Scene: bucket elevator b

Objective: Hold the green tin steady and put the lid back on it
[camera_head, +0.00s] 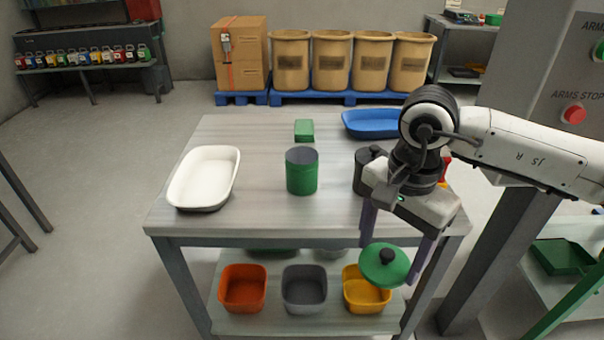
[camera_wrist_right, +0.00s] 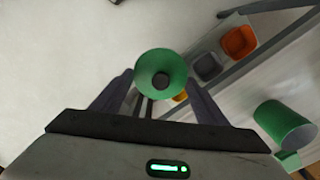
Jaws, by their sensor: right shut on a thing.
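The green tin (camera_head: 302,178) stands upright and open-topped near the middle of the table (camera_head: 250,222), its grey inside showing. It also shows at the right of the right wrist view (camera_wrist_right: 284,122). The round green lid (camera_head: 372,266) has a black knob. My right gripper (camera_head: 391,258) is shut on the lid, with a finger at either side of its rim, in front of the table's front right edge and apart from the tin. The lid and knob face the camera in the right wrist view (camera_wrist_right: 150,66). My left gripper is not in view.
A white tray (camera_head: 176,190) lies left of the tin, a small green block (camera_head: 304,130) behind it. A blue tray (camera_head: 368,124) is at the back right. A dark container (camera_head: 361,176) stands partly hidden beside my right gripper. Orange (camera_head: 242,290), grey and yellow bins sit on the lower shelf.

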